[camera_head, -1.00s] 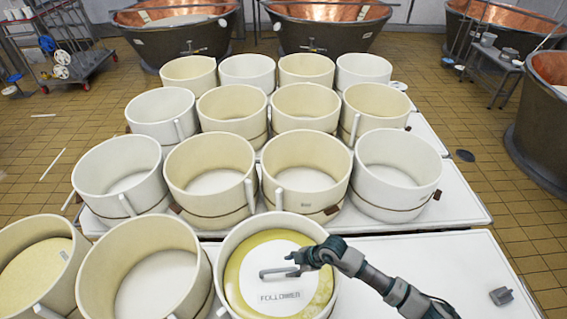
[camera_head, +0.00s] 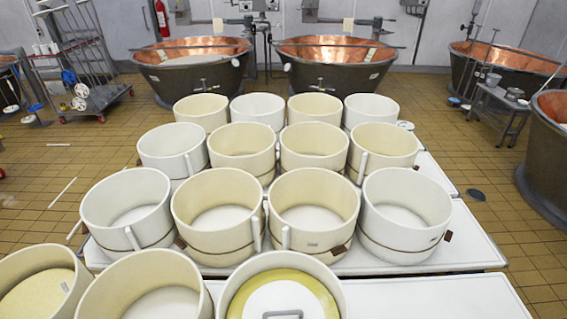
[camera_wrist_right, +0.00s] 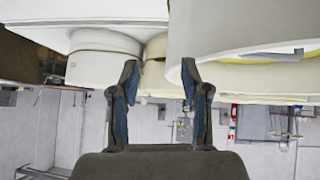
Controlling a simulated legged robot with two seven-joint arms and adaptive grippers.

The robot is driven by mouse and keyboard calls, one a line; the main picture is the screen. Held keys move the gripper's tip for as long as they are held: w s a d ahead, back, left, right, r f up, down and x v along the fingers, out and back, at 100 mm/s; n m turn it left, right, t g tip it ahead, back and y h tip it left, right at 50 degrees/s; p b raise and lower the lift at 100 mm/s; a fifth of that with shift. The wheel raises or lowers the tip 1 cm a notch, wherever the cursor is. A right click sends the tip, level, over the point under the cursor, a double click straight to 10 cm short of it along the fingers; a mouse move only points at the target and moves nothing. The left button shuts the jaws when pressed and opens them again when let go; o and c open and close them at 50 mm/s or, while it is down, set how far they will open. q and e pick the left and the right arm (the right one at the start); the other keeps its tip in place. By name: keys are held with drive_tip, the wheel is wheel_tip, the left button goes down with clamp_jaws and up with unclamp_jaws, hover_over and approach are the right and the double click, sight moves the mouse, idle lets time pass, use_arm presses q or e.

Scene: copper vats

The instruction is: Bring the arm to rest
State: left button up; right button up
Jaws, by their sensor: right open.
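My right gripper (camera_wrist_right: 160,76) is open in the right wrist view, with nothing between its two fingers. The head view shows neither arm. The white follower disc (camera_head: 284,300) lies inside the front mould (camera_head: 232,290), ringed by yellow; its grey handle (camera_head: 283,314) is cut by the bottom edge of the picture. The wrist view appears upside down. There, a large white mould (camera_wrist_right: 225,70) with a grey handle (camera_wrist_right: 272,54) shows to the right of the fingers. The gap between fingers and mould is hard to judge.
Several cream and white moulds, such as this one (camera_head: 313,208), crowd the white tables (camera_head: 440,300). The front right tabletop is bare. Copper vats (camera_head: 335,70) stand behind and at the right. A wheeled rack (camera_head: 80,65) stands at the back left.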

drive_tip(key=s+a+f+n+g+y, duration=0.15)
drive_tip(key=s+f+g, duration=0.35)
drive_tip(key=s, duration=0.7)
wheel_tip(320, 180, down, 25)
drive_tip(key=s+g, duration=0.1)
drive_tip(key=s, duration=0.1)
use_arm(q)
drive_tip(key=shift+s+a+f, duration=0.2)
drive_tip(key=shift+s, duration=0.45)
use_arm(e)
drive_tip(key=s+d+f, duration=0.2)
drive_tip(key=s+f, duration=0.6)
drive_tip(key=s+d+f+g, duration=0.1)
drive_tip(key=s+f, duration=0.7)
drive_tip(key=s, duration=0.1)
drive_tip(key=shift+s+d+f+n, duration=0.15)
drive_tip(key=shift+s+d+n, duration=0.05)
drive_tip(key=shift+d+n, duration=0.2)
drive_tip(key=shift+g, duration=0.3)
drive_tip(key=shift+s, duration=0.1)
